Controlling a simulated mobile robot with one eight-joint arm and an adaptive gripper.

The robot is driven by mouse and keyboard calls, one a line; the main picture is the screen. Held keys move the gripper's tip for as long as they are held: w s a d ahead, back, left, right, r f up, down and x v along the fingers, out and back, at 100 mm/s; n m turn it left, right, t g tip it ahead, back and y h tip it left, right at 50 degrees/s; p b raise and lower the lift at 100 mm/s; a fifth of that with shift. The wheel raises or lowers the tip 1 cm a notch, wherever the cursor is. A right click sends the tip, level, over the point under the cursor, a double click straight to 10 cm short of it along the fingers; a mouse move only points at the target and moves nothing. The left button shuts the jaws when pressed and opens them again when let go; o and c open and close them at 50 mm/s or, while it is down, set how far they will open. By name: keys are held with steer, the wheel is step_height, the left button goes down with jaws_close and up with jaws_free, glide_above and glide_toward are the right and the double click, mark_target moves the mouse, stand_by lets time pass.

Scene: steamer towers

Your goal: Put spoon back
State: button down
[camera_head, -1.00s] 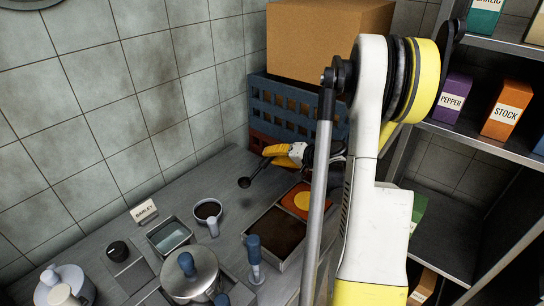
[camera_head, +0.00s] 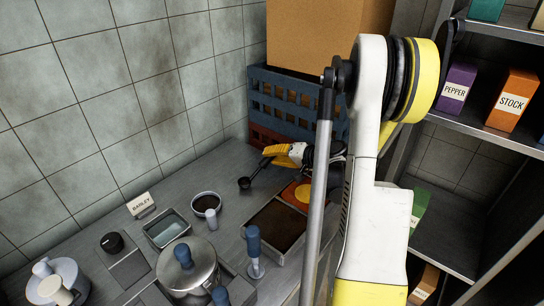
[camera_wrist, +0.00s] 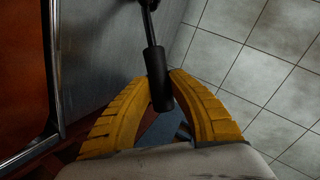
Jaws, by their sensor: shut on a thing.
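A black spoon (camera_head: 245,183) with a round bowl is held above the counter. My gripper (camera_head: 270,156), with yellow fingers, is shut on its handle at the back of the counter. In the head view, the bowl hangs down and left of the fingers, to the right of a round container of dark contents (camera_head: 206,203).
A lidded pot (camera_head: 187,268) and a blue-handled tool (camera_head: 254,250) stand at the front. A tray (camera_head: 283,226) of dark contents lies below my gripper. A blue crate (camera_head: 292,97) under a cardboard box (camera_head: 310,40) is behind. Shelves stand at right.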

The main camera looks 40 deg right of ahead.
steer(key=shift+f+b, duration=0.3)
steer(key=shift+f, duration=0.05)
steer(key=c, duration=1.2)
jaws_free()
steer(key=shift+c, duration=0.2)
steer(key=v, duration=1.2)
steer(key=shift+s, duration=0.1)
